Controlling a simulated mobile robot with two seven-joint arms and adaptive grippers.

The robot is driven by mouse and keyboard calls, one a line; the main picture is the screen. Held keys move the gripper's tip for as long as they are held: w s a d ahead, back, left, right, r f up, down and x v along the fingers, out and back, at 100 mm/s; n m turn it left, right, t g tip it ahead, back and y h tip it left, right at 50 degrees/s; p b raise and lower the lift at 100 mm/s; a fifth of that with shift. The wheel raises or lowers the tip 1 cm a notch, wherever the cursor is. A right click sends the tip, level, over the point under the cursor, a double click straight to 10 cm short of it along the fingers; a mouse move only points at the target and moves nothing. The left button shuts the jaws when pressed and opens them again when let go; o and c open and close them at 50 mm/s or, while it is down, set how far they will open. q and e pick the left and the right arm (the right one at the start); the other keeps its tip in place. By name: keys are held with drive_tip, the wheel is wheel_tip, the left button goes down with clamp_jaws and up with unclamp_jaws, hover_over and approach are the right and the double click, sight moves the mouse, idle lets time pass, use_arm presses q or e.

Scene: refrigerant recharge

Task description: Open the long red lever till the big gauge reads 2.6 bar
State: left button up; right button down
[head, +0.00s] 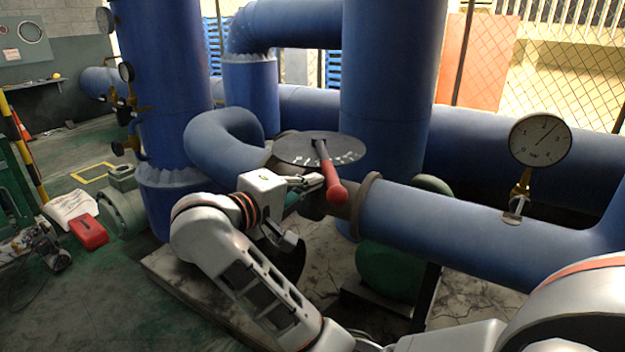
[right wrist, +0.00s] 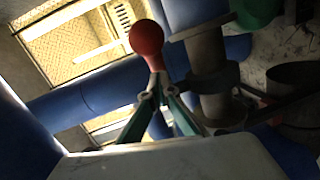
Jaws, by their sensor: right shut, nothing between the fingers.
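The long lever has a red grip (head: 331,178) with a round knob at its near end. Its dark shaft starts at a round grey disc plate (head: 290,147) with white marks, and the lever points toward me, slightly right. My right gripper (head: 318,181) is shut and empty at the left side of the red grip. In the right wrist view its fingertips (right wrist: 154,84) meet at the red lever (right wrist: 147,40); I cannot tell whether they touch it. The big gauge (head: 540,140) has a white dial, its needle pointing to the upper right; the figures are too small to read. My left gripper is not in view.
Large blue pipes (head: 450,222) surround the valve. A green round body (head: 388,270) sits below the pipe. A red box (head: 88,232) lies on the floor at left. A mesh fence (head: 580,70) stands behind.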

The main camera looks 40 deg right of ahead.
sight(328, 182)
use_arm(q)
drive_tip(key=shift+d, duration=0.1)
use_arm(e)
drive_tip(key=shift+s+d, duration=0.1)
drive_tip(key=shift+d, duration=0.05)
drive_tip(key=s+d, duration=0.1)
drive_tip(key=d+b, duration=0.1)
drive_tip(key=shift+s+d+f, duration=0.15)
drive_tip(key=shift+s+d, duration=0.15)
drive_tip(key=shift+s, duration=0.1)
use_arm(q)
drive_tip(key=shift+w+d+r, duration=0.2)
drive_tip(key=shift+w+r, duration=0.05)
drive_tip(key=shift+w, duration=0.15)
